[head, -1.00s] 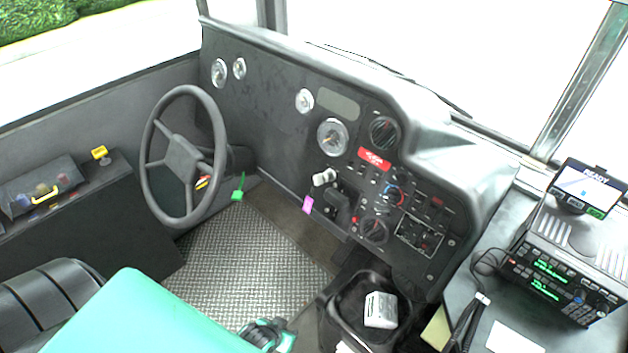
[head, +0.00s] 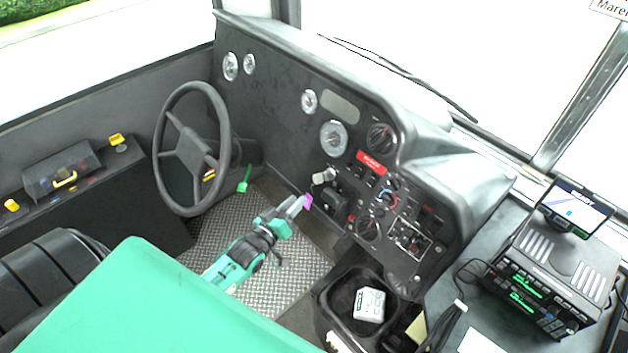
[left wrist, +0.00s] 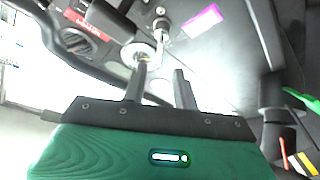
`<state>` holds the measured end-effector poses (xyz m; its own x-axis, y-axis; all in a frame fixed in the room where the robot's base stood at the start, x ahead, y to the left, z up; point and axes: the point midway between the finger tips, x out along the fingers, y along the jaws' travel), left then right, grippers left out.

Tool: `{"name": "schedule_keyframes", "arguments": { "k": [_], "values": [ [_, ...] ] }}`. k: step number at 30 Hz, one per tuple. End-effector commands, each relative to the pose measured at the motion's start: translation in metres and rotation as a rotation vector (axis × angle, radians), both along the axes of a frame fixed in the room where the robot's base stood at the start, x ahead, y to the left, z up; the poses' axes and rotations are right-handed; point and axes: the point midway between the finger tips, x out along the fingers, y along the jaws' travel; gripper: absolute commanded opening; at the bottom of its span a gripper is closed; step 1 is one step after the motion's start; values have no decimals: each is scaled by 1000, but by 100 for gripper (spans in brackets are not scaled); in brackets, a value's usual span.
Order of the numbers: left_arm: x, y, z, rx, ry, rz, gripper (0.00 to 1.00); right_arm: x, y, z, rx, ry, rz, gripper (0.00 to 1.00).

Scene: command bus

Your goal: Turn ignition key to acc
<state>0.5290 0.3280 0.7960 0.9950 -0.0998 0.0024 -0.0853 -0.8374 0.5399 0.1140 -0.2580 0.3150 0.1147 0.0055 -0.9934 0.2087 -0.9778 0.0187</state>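My left gripper (head: 298,204) reaches toward the dashboard's lower edge, near a small purple tag (head: 308,201). In the left wrist view its two dark fingers (left wrist: 160,70) are apart with nothing between them. A round silver fitting (left wrist: 138,54) with a bent metal piece, possibly the ignition switch and key, lies just beyond the left finger's tip. That finger overlaps the fitting, and I cannot tell whether they touch. The purple tag also shows in that view (left wrist: 203,19). A pale knob (head: 325,175) sits on the dashboard above the tag. No ACC marking is readable. My right gripper is out of view.
The steering wheel (head: 192,150) with a green tag (head: 244,180) beside it stands left of my arm. A black bin (head: 335,299) holding a white box (head: 369,304) is right of my arm. The radio (head: 555,285) is at the far right.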

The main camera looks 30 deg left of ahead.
Motion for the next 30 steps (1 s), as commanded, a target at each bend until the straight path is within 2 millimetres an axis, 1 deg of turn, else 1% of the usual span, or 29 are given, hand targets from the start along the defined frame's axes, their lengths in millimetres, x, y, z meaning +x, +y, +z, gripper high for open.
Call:
{"name": "schedule_keyframes", "arguments": {
  "k": [1,6,12,15,21,30],
  "values": [
    [10,-1,2,0,-1,0,29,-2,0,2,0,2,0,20],
    [38,-4,2,0,0,0,29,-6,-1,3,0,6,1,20],
    [69,-8,1,0,1,-1,29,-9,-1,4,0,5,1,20],
    [81,-8,1,1,1,0,29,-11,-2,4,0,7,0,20],
    [94,-10,0,2,2,0,29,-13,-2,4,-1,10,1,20],
    [97,-10,-1,1,3,-1,29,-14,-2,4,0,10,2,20]
  ]
}}
